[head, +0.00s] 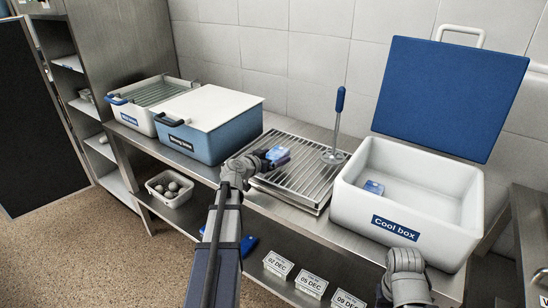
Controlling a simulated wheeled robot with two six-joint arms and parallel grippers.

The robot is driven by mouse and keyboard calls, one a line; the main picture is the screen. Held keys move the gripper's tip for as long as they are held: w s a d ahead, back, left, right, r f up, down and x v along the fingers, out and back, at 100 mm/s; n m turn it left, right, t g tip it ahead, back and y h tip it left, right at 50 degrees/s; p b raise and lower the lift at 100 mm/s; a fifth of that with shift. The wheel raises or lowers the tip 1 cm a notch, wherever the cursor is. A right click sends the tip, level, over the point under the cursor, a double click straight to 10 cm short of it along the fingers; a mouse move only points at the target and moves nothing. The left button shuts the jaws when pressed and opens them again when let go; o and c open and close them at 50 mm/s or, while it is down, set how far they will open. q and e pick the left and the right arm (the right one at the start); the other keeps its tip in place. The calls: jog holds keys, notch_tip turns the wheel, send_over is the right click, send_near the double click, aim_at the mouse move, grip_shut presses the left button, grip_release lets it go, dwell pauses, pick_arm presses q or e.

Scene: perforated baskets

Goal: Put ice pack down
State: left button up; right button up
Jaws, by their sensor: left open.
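A small blue ice pack (279,154) is at the back left part of the slatted metal rack (308,172). My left gripper (268,157) is open right at its left side; I cannot tell whether the fingers touch the pack. The gripper hides part of the pack's near side and what lies under it. A second blue ice pack (374,187) lies inside the open white cool box (398,225), by its left wall. My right gripper (405,270) is low at the front of the cool box, and its fingers cannot be made out.
The cool box's blue lid (450,95) stands open behind it. An upright tool with a blue handle (338,115) stands on the rack's right side. A blue box with a white lid (212,125) and a white tub (145,100) stand left. Date cards (311,282) line the lower shelf.

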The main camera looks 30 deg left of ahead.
pick_arm(q)
jog(key=shift+r, duration=0.1)
jog(key=p+v, duration=0.3)
jog(key=v, duration=0.9)
jog(key=shift+p, duration=0.4)
jog(key=shift+r, duration=0.1)
